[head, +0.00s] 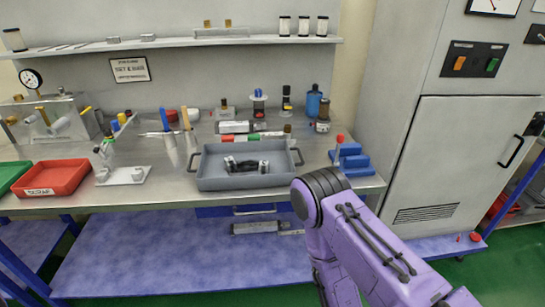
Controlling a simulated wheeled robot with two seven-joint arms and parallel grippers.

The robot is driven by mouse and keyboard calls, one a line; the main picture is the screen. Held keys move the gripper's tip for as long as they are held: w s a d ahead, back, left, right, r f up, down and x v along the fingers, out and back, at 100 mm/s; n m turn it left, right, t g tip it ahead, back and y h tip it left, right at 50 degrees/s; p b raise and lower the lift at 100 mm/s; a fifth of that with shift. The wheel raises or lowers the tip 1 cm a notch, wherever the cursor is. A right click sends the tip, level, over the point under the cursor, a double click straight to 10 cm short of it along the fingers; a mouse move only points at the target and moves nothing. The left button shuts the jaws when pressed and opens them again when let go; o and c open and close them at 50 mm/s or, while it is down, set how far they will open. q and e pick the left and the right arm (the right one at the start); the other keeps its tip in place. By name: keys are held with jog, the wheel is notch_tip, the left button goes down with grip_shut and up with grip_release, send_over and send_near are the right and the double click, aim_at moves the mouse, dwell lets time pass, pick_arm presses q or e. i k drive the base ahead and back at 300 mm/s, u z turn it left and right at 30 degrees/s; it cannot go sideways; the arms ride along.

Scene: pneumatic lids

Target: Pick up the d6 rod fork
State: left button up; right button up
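A grey tray (235,182) with handles stands near the front edge of the metal workbench (85,202). Small dark and silver metal parts (246,164) lie in it. I cannot tell whether one of them is the d6 rod fork; the parts are too small to make out. My purple right arm comes in from the lower right, with its bent joint in front of the bench. Neither of my grippers is in view.
A red scrap bin (52,178) and a green bin (12,174) stand at the left. A white fixture (122,176) is left of the tray, and a blue block holder (351,160) is right. A grey cabinet (452,160) stands right of the bench.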

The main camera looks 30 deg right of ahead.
aim_at(263, 165)
jog(key=z, duration=0.6)
jog(key=i, duration=0.6)
jog(key=z, duration=0.65)
